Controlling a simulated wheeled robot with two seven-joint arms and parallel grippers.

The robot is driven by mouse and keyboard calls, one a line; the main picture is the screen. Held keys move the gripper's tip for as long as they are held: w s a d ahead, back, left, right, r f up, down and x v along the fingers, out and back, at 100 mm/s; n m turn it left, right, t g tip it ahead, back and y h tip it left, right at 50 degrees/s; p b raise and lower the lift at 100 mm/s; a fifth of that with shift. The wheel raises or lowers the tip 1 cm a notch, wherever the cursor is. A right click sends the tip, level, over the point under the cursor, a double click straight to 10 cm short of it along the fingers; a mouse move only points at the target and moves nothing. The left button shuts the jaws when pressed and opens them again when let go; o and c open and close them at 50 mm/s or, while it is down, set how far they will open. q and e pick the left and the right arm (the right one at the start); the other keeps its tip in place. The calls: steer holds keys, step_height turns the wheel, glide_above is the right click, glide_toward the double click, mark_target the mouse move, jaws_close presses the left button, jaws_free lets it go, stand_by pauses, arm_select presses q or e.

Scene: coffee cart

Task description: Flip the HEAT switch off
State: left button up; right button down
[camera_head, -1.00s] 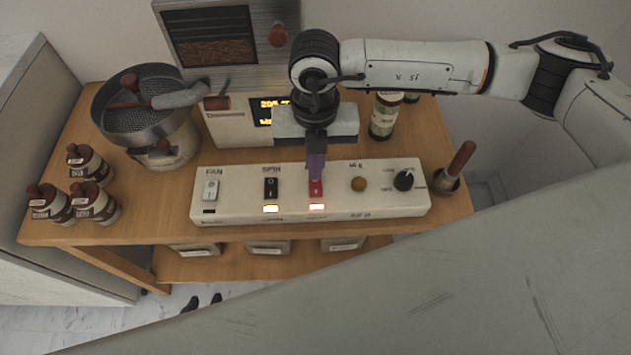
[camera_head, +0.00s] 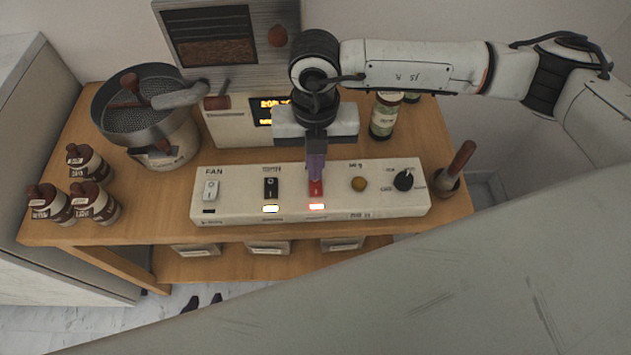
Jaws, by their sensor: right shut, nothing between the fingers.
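A white control panel (camera_head: 340,202) lies along the front of the wooden cart. It carries a white FAN switch (camera_head: 210,190), a black switch (camera_head: 270,187) and a red switch (camera_head: 316,190). The red switch's label is hidden behind my right gripper, so I take it for the HEAT switch. The lamp (camera_head: 316,207) below it is lit. My right gripper (camera_head: 316,178) is shut and empty, pointing down, its purple fingertips at the upper end of the red switch. I cannot tell whether they touch it. My left gripper is not in view.
The lamp below the black switch is also lit. A brown button (camera_head: 359,184) and a black knob (camera_head: 403,180) are right of the red switch. A brush in a cup (camera_head: 447,182), a jar (camera_head: 384,117), the roaster (camera_head: 230,60), a metal sieve drum (camera_head: 150,120) and brown bottles (camera_head: 90,160) stand around.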

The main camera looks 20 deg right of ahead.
steer(key=shift+f+b, duration=0.6)
steer(key=shift+f, duration=0.15)
steer(key=shift+r, duration=0.15)
step_height(320, 180, up, 7)
steer(key=p, duration=0.4)
stand_by(0.5)
stand_by(0.5)
